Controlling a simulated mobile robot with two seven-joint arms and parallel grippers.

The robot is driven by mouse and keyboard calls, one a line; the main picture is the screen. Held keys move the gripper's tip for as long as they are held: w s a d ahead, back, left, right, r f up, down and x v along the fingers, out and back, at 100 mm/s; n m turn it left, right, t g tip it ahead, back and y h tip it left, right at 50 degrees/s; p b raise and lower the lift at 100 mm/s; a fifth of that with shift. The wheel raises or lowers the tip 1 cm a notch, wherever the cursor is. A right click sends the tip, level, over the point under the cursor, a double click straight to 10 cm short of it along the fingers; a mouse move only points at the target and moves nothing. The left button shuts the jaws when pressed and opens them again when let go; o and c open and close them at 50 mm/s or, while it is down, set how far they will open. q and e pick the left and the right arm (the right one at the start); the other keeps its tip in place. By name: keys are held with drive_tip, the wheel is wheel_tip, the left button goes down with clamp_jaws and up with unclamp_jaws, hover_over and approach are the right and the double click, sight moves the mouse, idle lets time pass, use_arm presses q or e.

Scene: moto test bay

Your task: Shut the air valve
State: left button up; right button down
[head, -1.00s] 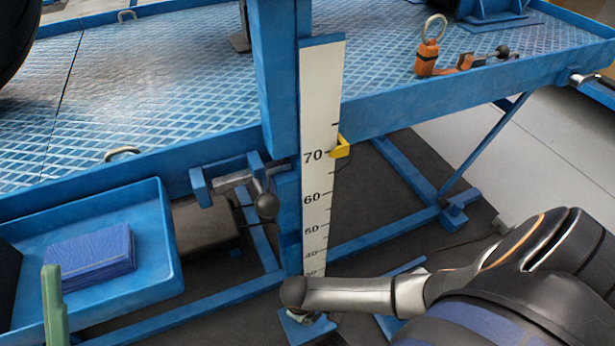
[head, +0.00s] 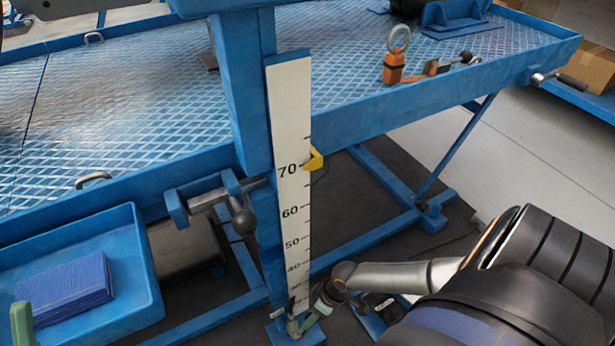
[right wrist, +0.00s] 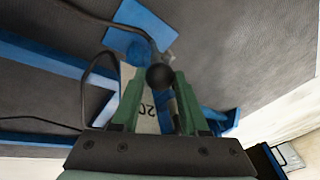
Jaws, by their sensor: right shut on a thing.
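A dark round knob (right wrist: 160,77) sits between the two green finger tips of my right gripper (right wrist: 159,82) in the right wrist view. The gripper is shut on it. In the head view my right gripper (head: 316,314) is low, by the foot of the blue post with the white height scale (head: 290,130). There the knob and the rest of the air valve are hidden or too small to tell. A green finger at the lower left edge looks like part of my left gripper (head: 22,318); its opening does not show.
A clamp lever with a dark ball (head: 243,222) hangs under the blue bench edge (head: 370,118). A blue tray (head: 140,270) holds a folded blue cloth (head: 65,288). Blue floor beams (head: 215,318) and a dark cable run near my right gripper.

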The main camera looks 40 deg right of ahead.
drive_tip(key=shift+d+f+y+b, duration=0.3)
drive_tip(key=shift+d+y+b, duration=0.3)
drive_tip(key=shift+b, duration=0.15)
drive_tip(key=shift+c, duration=2.2)
unclamp_jaws()
drive_tip(key=shift+s+a, duration=0.1)
drive_tip(key=p+v, duration=0.6)
drive_tip(key=v, duration=0.6)
drive_tip(key=shift+s+r, duration=0.2)
drive_tip(key=shift+r, duration=0.05)
